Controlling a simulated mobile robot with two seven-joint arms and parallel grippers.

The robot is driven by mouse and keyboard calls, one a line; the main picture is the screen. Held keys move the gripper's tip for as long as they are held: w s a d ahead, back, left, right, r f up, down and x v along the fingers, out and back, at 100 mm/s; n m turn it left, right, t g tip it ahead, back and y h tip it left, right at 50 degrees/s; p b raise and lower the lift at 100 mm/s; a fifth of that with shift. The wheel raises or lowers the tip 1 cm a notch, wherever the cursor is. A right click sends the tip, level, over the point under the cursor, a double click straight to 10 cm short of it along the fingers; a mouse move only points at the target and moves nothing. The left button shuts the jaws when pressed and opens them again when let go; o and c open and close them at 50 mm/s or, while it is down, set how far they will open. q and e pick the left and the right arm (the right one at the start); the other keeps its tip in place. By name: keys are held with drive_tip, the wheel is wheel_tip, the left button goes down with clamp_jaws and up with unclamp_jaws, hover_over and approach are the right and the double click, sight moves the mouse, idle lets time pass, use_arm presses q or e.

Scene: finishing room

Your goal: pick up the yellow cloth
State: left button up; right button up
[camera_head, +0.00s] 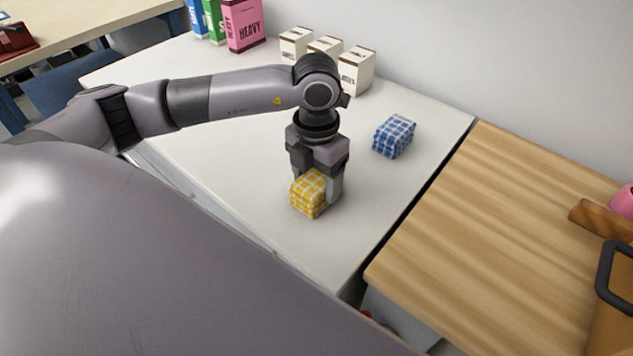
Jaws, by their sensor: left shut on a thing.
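The yellow cloth (308,196) is a folded, checked block on the white table (350,232). My left gripper (318,190) points down over it, with its fingers on either side, shut on the cloth. The gripper hides part of the cloth's back and right side. I cannot tell whether the cloth is lifted clear of the table. My right gripper is not in view.
A blue checked cloth (394,136) lies behind and right of the gripper. Several white boxes (356,70) and a pink box (243,24) stand at the back. A wooden table (500,215) adjoins on the right, across a dark gap. The white surface in front is clear.

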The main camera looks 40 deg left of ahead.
sight(316, 178)
use_arm(q)
drive_tip(key=shift+r, duration=0.15)
wheel_tip(316, 178, up, 20)
drive_tip(key=p, duration=0.1)
drive_tip(key=shift+p, duration=0.4)
